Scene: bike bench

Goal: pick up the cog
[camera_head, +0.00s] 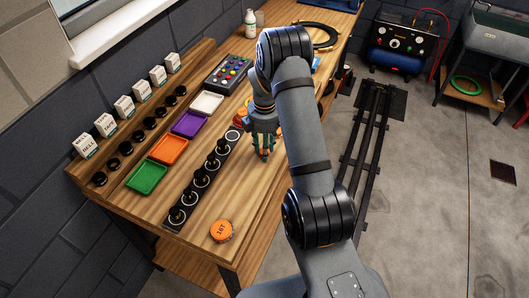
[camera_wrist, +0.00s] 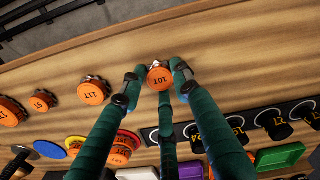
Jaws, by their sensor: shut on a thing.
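My gripper (camera_head: 264,153) is low over the bench, to the right of the black peg strip. In the wrist view its green fingers (camera_wrist: 156,80) are closed around a small orange-topped cog (camera_wrist: 159,77) marked 10T, which has a metal rim. In the head view the fingers mostly hide this cog. Another orange cog (camera_head: 221,231) lies alone near the bench's front edge. The wrist view also shows a cog marked 12T (camera_wrist: 93,91), a smaller cog (camera_wrist: 42,102) and a large cog (camera_wrist: 8,112), all apart from my fingers.
The black strip (camera_head: 204,178) with several pegs lies left of my gripper. Beyond it are green (camera_head: 147,177), orange, purple and white trays, and labelled boxes (camera_head: 83,145). A button box (camera_head: 228,74) and white bottle (camera_head: 250,24) stand farther back. The front right bench top is clear.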

